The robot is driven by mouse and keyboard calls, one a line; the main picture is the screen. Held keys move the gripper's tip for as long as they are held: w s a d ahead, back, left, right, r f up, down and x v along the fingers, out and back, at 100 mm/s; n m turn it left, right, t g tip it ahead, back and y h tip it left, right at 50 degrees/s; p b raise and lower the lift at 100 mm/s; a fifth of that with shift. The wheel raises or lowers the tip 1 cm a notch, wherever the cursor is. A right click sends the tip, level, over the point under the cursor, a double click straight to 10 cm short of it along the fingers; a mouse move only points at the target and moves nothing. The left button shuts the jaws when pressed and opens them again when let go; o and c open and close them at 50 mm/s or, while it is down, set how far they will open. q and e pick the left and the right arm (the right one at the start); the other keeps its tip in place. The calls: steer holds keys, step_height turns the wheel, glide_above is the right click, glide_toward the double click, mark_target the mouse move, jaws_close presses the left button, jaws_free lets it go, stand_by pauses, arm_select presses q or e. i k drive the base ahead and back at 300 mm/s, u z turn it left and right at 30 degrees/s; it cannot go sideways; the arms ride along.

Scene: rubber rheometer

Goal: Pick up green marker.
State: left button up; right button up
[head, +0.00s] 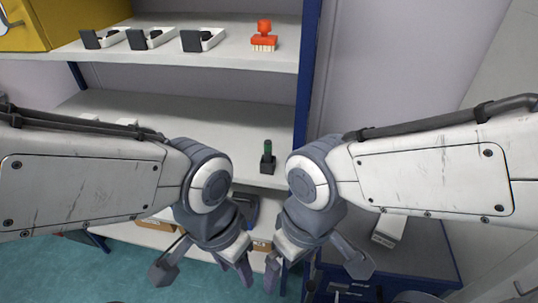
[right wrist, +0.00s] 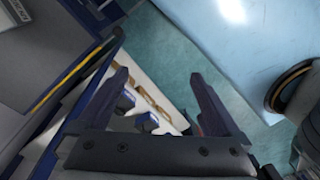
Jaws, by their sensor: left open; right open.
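The green marker (head: 267,147) stands upright in a small black holder (head: 267,164) on the middle shelf, near its front right corner. Only the marker's upper part shows above the holder. My left gripper (head: 203,268) is open and empty, lower in the head view and left of the marker. My right gripper (head: 316,268) is open and empty, lower and to the right of it. In the right wrist view the right gripper's fingers (right wrist: 158,78) are spread with nothing between them, and the marker is not seen there.
The shelf unit has a blue post (head: 306,80) just right of the marker. A red stamp (head: 264,36) and several black-and-white items (head: 203,39) are on the upper shelf (head: 170,55). A yellow box (head: 70,22) stands at upper left. The middle shelf (head: 200,115) is largely clear.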

mark_target(268, 143)
steer(key=z, duration=2.9)
steer(key=k, duration=1.65)
steer(key=u, duration=1.85)
steer(key=i, duration=1)
